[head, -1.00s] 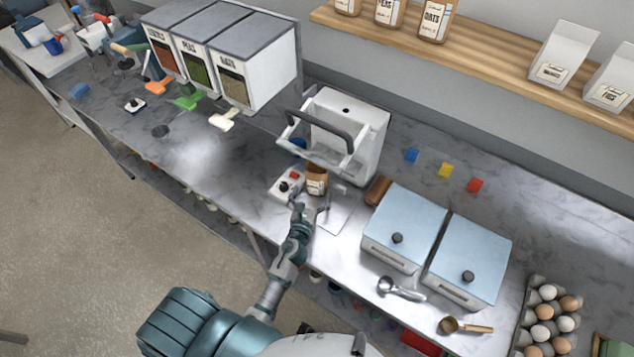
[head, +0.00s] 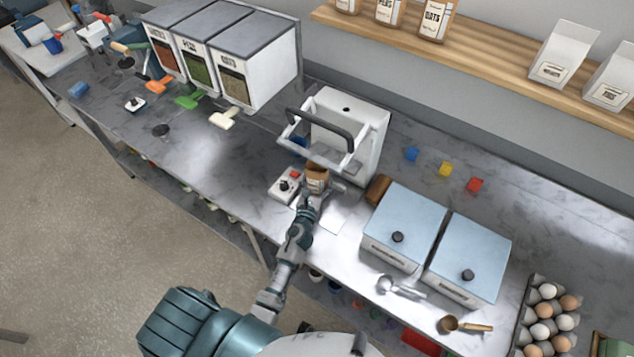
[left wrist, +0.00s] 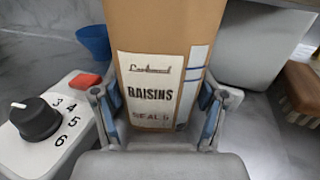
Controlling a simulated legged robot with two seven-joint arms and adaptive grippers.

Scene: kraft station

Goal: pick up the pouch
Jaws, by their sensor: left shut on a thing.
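The pouch (head: 317,178) is a brown kraft bag standing upright on the counter in front of the white machine. In the left wrist view the pouch (left wrist: 163,35) fills the middle, with a white label reading RAISINS. My left gripper (head: 311,192) comes in from the front in the head view. In the left wrist view my left gripper (left wrist: 160,112) has a finger on each side of the pouch's lower part and is shut on it. The pouch's base is hidden behind the gripper. My right gripper is not in view.
A white control box (head: 286,185) with a black dial and red button sits close left of the pouch. The white machine (head: 366,130) with a raised grey handle stands behind. A brown-handled brush (head: 377,188) and blue-lidded bins (head: 404,226) are to the right.

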